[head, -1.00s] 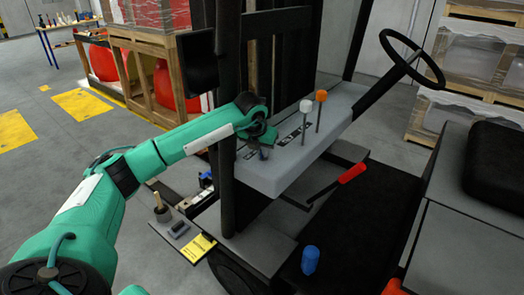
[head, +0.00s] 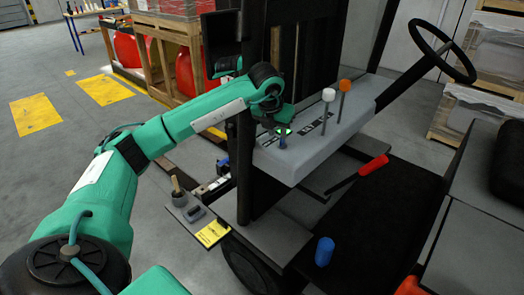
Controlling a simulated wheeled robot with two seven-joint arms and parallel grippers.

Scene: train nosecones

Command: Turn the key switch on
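A grey console (head: 318,150) on the forklift carries a row of levers and small controls. A small dark blue knob (head: 282,142) stands at its left end, near the mast post; I cannot tell for sure whether it is the key switch. My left gripper (head: 283,131) is just above this knob, pointing down, with small green-white marks near its tips. It is too small to tell whether its fingers are open, shut or touching the knob. My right gripper is not in view.
A white-topped lever (head: 328,95) and an orange-topped lever (head: 345,86) rise right of my gripper. The black mast post (head: 245,170) stands close to my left wrist. A red-handled lever (head: 373,165), a blue cylinder (head: 324,251) and a steering wheel (head: 443,48) are farther right.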

